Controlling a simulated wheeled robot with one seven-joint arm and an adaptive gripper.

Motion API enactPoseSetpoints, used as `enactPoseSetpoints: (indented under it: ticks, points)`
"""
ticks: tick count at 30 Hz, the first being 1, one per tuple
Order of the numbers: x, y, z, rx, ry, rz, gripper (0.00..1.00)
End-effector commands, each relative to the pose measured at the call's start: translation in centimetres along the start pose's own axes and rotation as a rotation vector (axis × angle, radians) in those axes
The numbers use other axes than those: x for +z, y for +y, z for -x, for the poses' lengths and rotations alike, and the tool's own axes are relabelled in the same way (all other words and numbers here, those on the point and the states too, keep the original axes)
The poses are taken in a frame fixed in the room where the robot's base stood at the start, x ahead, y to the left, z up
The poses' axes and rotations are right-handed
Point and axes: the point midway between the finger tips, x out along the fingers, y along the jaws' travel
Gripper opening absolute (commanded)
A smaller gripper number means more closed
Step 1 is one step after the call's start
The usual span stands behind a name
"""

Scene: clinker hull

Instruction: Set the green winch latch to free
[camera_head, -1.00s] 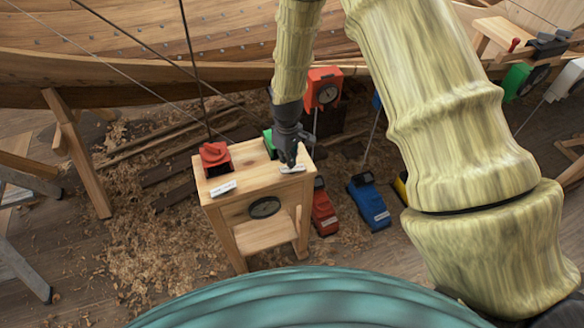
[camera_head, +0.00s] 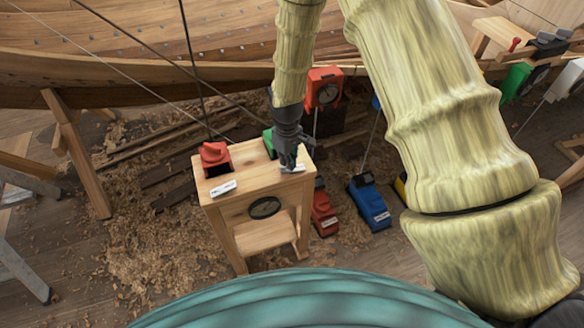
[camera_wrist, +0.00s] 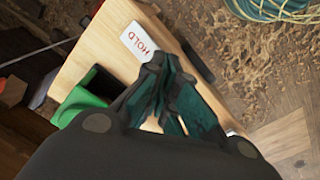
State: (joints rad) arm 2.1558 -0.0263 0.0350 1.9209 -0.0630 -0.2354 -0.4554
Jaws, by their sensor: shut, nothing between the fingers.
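The green winch latch (camera_head: 268,143) is on top of a wooden stand, mostly hidden behind my gripper in the head view. In the wrist view the green part (camera_wrist: 78,106) is at the lower left, beside a dark slot. A white label (camera_wrist: 138,40) reading HOLD lies on the wood beyond the slot. My gripper (camera_wrist: 160,65) is shut and empty, pointing down over the stand top near the label. In the head view my gripper (camera_head: 289,164) covers part of that label.
A red latch (camera_head: 215,157) with its own white label sits on the left of the stand (camera_head: 259,225). A dark round dial (camera_head: 265,208) is on the stand's front. Red and blue boxes (camera_head: 369,204) stand on the floor to the right. The wooden hull (camera_head: 130,65) runs behind.

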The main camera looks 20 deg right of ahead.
Motion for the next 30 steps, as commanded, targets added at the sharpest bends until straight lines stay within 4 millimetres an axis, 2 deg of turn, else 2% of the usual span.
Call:
enactPoseSetpoints:
  ticks: [30]
  points:
    - [0.0,0.0,-1.2,0.0,0.0,0.0,0.0]
